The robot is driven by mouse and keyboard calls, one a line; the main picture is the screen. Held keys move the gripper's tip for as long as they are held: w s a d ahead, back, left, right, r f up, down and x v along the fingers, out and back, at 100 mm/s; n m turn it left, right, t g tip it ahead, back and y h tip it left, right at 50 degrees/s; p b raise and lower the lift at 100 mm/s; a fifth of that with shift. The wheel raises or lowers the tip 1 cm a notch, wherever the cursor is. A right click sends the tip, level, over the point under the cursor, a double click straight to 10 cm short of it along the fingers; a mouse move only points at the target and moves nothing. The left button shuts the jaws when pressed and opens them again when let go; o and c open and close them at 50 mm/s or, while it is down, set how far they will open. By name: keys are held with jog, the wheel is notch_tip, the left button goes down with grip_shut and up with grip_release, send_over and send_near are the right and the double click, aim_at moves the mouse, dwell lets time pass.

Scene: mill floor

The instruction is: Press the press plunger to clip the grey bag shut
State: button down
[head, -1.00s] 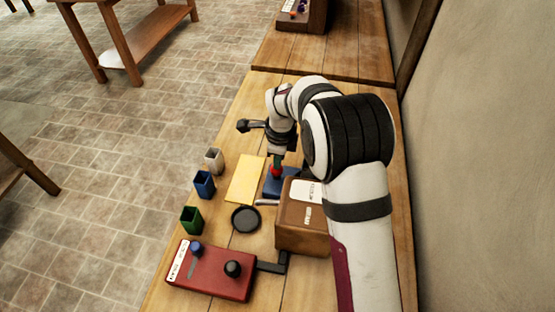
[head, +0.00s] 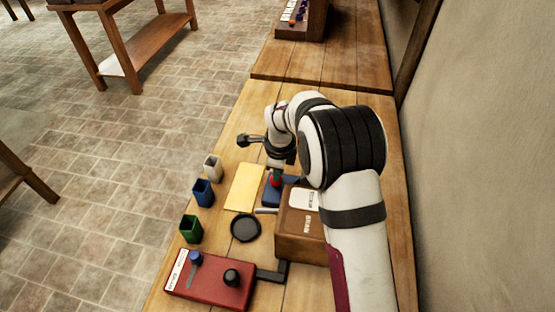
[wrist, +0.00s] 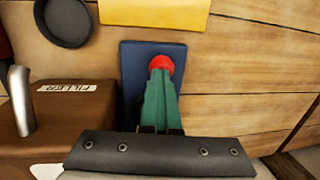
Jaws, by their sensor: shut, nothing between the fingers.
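The press is a blue block (wrist: 133,70) with a round red plunger (wrist: 161,63). My gripper (wrist: 160,74) has green fingers, shut and empty, with the tips over the red plunger. They look in contact, but I cannot tell how far the plunger is down. A pale grey open-topped container (head: 213,168), perhaps the grey bag, stands at the table's left edge. I see no bag at the press; my fingers hide part of it.
A brown box labelled FILLER (wrist: 70,110) with a metal lever (wrist: 21,100) stands beside the press. A yellow sheet (head: 244,187), black dish (head: 245,228), blue container (head: 203,192), green container (head: 190,229) and red box with knobs (head: 207,281) lie around. A wall is right.

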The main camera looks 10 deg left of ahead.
notch_tip(320, 180, up, 14)
jog(key=s+d, duration=0.1)
jog(key=s, duration=0.1)
jog(key=shift+f, duration=0.2)
dwell(0.4)
jog(key=s+d+r+n+g, duration=0.1)
jog(key=s+d+r+n, duration=0.15)
jog(key=s+d, duration=0.4)
jog(key=s+d+r+n, duration=0.25)
jog(key=s+d, duration=0.25)
jog(key=s, duration=0.3)
jog(key=s+d+f+n, duration=0.1)
jog(key=s+d+n, duration=0.1)
jog(key=s, duration=0.6)
jog(key=s+d+f+n+g, duration=0.1)
jog(key=s+d+f+n, duration=0.1)
jog(key=s+n, duration=0.3)
jog(key=s, duration=0.3)
jog(key=shift+s+f+y, duration=0.15)
jog(key=shift+f+y, duration=0.1)
jog(key=shift+y, duration=0.15)
